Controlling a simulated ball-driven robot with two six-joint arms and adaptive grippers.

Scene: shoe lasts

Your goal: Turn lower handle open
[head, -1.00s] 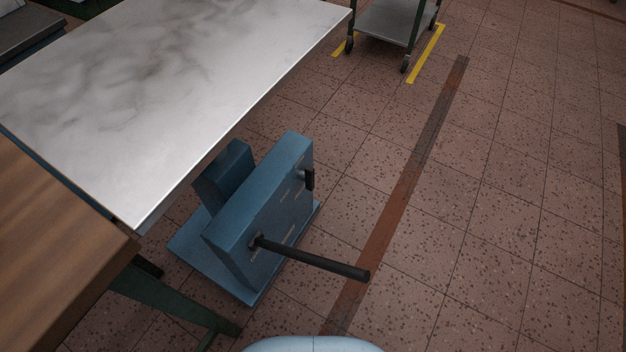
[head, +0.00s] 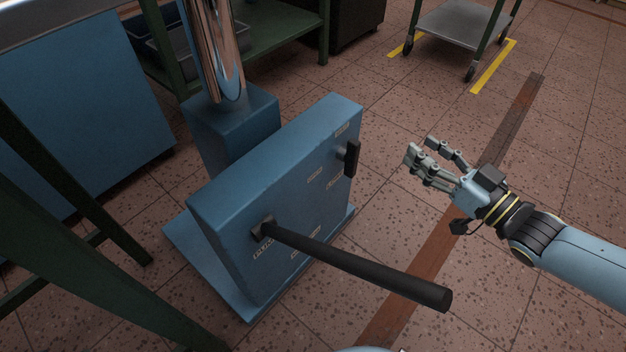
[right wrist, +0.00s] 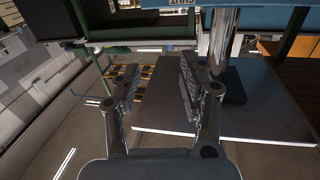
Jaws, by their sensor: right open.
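A blue upright box (head: 285,200) stands on a flat blue base plate. A long black bar handle (head: 360,265) sticks out of its front face at the left, toward the lower right of the head view. A short black handle (head: 352,157) stands upright at the right of that face. I cannot tell for certain which one counts as the lower handle. My right gripper (head: 422,150) is open and empty, to the right of the short handle and apart from both handles. Its spread fingers (right wrist: 160,75) show in the right wrist view, with nothing between them. My left gripper is out of view.
A shiny metal column (head: 214,55) rises from a blue block behind the box. Green table legs (head: 70,165) stand at the left. A wheeled cart (head: 462,25) stands at the back right. The tiled floor right of the box is clear.

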